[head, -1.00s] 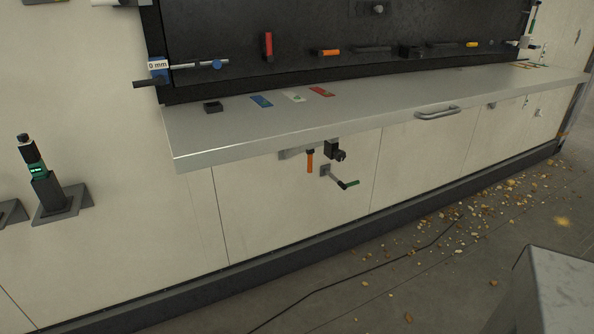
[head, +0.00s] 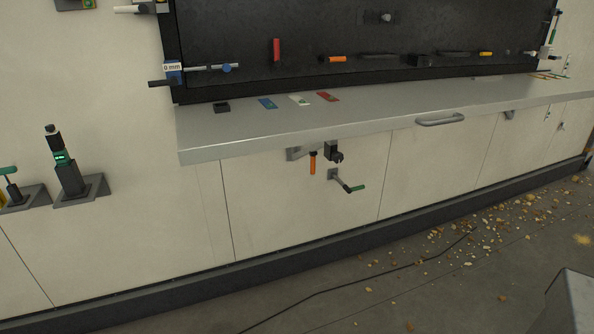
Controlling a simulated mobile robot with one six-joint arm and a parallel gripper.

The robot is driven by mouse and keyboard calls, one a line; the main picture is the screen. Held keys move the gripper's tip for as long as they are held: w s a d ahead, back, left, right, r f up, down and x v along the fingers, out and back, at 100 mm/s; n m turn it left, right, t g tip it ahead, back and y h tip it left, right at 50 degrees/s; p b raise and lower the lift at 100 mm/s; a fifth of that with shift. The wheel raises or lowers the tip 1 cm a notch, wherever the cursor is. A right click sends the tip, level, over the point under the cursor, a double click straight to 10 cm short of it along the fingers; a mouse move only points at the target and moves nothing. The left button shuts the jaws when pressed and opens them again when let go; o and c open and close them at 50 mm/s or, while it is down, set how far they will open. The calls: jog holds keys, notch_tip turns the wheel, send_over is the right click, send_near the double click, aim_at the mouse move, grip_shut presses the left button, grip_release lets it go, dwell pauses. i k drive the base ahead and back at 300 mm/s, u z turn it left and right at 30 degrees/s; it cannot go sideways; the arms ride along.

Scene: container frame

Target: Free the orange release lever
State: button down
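An orange lever handle (head: 313,163) hangs down below the grey counter, from a small bracket (head: 297,154) on the cream cabinet front. A black clamp-like part (head: 334,153) sits just to its right. Below that, a crank-like arm with a green grip (head: 356,189) sticks out from a small plate. A second orange handle (head: 337,59) lies sideways on the dark back panel above the counter. The frames do not show for certain which orange handle is the release lever. My gripper is not in view.
The grey counter (head: 250,137) juts out above the hanging lever. A dark cable (head: 345,286) and scattered crumbs (head: 470,238) lie on the floor. A grey metal box-like corner (head: 572,300) shows at lower right.

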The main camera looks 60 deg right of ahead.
aim_at(313, 155)
jog(key=z, duration=0.15)
jog(key=i, duration=0.95)
jog(key=u, duration=0.05)
